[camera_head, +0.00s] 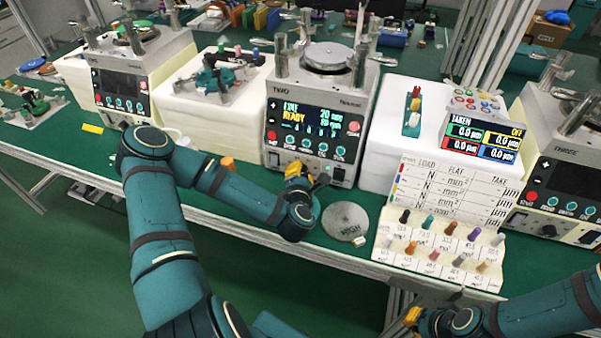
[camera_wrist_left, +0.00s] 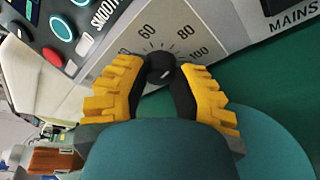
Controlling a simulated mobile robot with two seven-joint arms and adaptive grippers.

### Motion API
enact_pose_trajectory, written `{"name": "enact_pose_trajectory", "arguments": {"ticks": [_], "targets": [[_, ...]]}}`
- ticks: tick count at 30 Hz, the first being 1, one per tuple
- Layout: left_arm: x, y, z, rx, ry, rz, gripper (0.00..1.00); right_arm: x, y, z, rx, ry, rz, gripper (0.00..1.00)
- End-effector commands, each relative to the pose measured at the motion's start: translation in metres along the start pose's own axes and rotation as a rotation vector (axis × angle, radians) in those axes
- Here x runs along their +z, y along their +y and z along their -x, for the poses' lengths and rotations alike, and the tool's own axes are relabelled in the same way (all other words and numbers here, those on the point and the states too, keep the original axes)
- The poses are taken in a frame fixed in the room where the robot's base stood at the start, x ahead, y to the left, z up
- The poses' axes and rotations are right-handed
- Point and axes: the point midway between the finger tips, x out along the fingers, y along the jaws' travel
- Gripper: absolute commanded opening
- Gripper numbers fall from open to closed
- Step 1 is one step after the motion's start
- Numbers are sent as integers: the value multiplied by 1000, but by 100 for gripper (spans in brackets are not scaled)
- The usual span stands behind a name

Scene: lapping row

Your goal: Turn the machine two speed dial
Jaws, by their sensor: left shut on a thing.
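Machine two (camera_head: 282,128) stands at the middle of the bench, with a lit screen (camera_head: 307,118) reading FINE and READY. My left gripper (camera_head: 297,170) is at the lower front of this machine. In the left wrist view its yellow fingers (camera_wrist_left: 160,72) are shut around the black speed dial (camera_wrist_left: 160,66), one on each side. Scale marks 60, 80 and 100 show around the dial; its lower part is hidden by the fingers. My right gripper (camera_head: 412,318) is at the bottom edge, away from the machine; its fingertips are too small to read.
A round metal plate (camera_head: 345,221) lies on the green bench right of my left gripper. A rack of coloured pegs (camera_head: 397,257) and a load chart (camera_head: 455,190) stand further right. Machine one (camera_head: 122,88) is left, machine three (camera_head: 560,180) far right.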

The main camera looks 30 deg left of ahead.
Motion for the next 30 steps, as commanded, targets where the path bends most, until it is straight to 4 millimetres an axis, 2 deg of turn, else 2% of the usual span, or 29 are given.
{"name": "enact_pose_trajectory", "arguments": {"ticks": [3,4,6,15,19,30], "targets": [[0,1,0,3,-1,2,0,0,0,0,0,0,0,0],[0,1,0,3,-1,2,35,0,0,0,0,0,0,0],[0,1,0,2,-1,2,60,0,0,0,0,0,0,0],[0,1,0,1,-1,2,61,0,0,0,0,0,0,0],[5,7,1,2,-3,2,61,0,0,0,0,0,0,0],[39,59,16,5,-3,0,61,0,0,0,0,0,0,0]]}}
